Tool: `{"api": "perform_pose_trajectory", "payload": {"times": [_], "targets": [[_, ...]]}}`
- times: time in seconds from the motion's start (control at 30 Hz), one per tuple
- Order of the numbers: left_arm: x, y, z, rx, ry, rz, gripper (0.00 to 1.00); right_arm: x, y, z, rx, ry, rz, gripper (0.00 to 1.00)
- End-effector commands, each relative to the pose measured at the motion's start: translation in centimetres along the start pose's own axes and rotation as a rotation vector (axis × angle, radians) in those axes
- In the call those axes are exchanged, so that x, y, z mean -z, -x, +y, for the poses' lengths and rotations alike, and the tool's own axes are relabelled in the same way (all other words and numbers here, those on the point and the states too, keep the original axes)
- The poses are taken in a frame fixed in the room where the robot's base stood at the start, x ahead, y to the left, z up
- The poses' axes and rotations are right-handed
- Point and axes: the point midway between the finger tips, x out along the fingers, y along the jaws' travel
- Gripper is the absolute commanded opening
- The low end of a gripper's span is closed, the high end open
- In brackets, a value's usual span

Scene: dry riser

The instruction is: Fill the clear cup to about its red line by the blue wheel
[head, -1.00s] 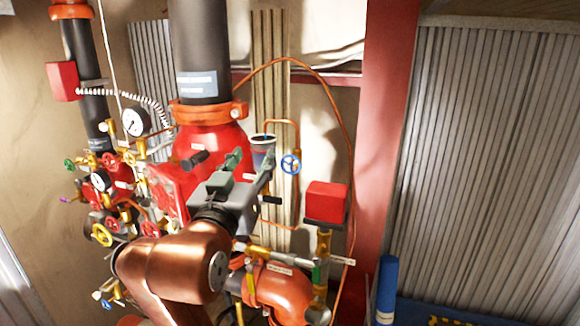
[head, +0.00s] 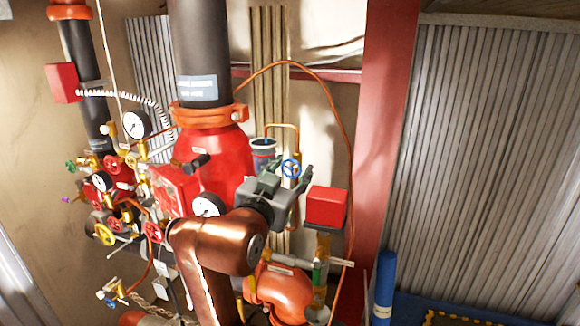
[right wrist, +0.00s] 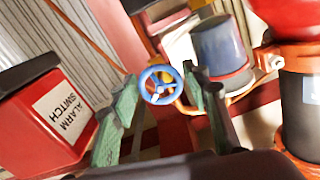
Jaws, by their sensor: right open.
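The blue wheel (head: 290,169) is a small spoked handwheel beside a brass and copper pipe, in front of the riser. It also shows in the right wrist view (right wrist: 161,86), between the fingertips or just beyond them. My right gripper (head: 287,178) is open and pointed at the wheel, with green fingers spread to either side (right wrist: 160,78); contact cannot be told. My left gripper is out of view.
A red alarm switch box (head: 326,207) is close to the right of my gripper, large in the right wrist view (right wrist: 45,110). The red riser body (head: 225,150) is at left. Gauges and several coloured wheels crowd farther left.

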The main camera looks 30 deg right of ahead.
Motion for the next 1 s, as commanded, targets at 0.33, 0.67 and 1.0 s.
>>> {"api": "perform_pose_trajectory", "payload": {"times": [0.33,0.67,1.0], "targets": [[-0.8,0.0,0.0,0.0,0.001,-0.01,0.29,0.0,0.1,-0.1,0.001,0.001,0.0,0.3],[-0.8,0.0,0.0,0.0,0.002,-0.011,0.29,0.0,0.1,-0.1,0.001,0.0,0.0,0.1],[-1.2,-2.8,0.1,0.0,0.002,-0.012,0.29,-0.3,0.1,0.0,0.003,-0.293,0.0,0.1]]}}
